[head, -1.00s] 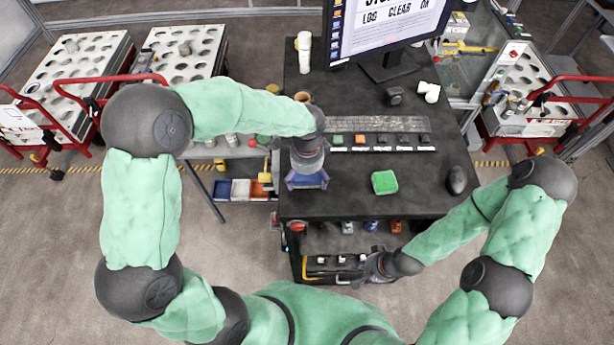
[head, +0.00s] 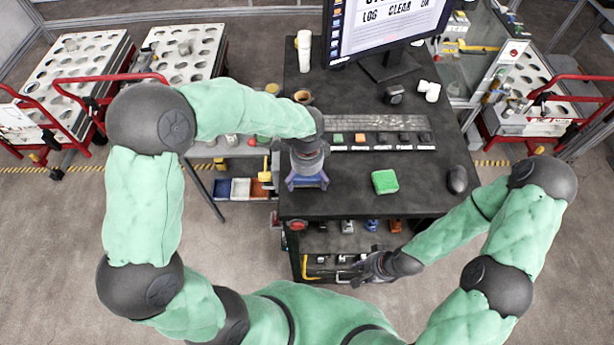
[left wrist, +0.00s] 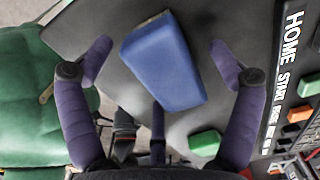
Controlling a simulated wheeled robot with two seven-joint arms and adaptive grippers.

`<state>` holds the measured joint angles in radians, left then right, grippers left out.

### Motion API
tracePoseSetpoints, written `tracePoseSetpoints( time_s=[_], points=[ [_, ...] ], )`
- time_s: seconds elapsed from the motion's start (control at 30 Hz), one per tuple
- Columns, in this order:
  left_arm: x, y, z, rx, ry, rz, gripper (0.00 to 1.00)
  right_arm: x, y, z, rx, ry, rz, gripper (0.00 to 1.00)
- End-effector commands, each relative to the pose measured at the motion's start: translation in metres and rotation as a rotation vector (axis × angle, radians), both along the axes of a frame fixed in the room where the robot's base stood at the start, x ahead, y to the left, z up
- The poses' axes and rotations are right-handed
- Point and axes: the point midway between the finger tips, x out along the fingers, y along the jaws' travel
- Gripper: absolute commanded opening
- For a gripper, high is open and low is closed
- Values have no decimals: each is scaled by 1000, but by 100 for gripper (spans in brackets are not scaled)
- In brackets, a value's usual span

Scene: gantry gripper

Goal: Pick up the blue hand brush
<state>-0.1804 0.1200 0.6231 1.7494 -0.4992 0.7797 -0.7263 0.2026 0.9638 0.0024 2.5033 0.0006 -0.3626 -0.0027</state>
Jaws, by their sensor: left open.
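The blue hand brush (left wrist: 163,62) shows in the left wrist view as a blue block on the dark table top, a little tilted in the picture. My left gripper (left wrist: 158,48) is open, with one purple finger on each side of the brush and a gap visible on both sides. In the head view my left gripper (head: 307,183) is over the left edge of the table, and it largely hides the brush there. My right gripper (head: 368,268) is low in front of the table by the lower shelf; its fingers are too small to read.
On the dark table (head: 345,200) are a green sponge-like block (head: 384,182), a black mouse (head: 457,180), a keyboard with a row of labelled buttons (head: 382,138) and a monitor (head: 385,30). Coloured bins (head: 240,188) stand left of the table. The table's front middle is clear.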

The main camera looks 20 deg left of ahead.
Motion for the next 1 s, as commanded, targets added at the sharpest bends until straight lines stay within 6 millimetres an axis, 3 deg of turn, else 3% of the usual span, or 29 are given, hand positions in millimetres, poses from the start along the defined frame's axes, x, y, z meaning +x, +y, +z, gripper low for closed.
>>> tracePoseSetpoints(
  time_s=[0.17,0.3,0.37,0.4,0.47,0.5,0.77,1.0],
  points=[
    [0,0,0,0,0,0,88,0,0,0,0,0,0,40],
    [0,0,0,0,0,0,48,0,0,0,0,0,0,40],
    [0,0,0,0,0,0,32,0,0,0,0,0,0,40],
    [0,0,0,0,0,0,28,0,0,0,0,0,0,40],
    [0,0,0,0,0,0,28,0,0,0,0,0,0,40],
    [0,0,0,0,0,0,23,0,0,0,0,0,0,40],
    [0,0,2,0,0,0,22,0,0,1,0,0,0,40],
    [1,0,22,-1,-4,1,22,0,0,3,0,0,0,40]
  ],
)
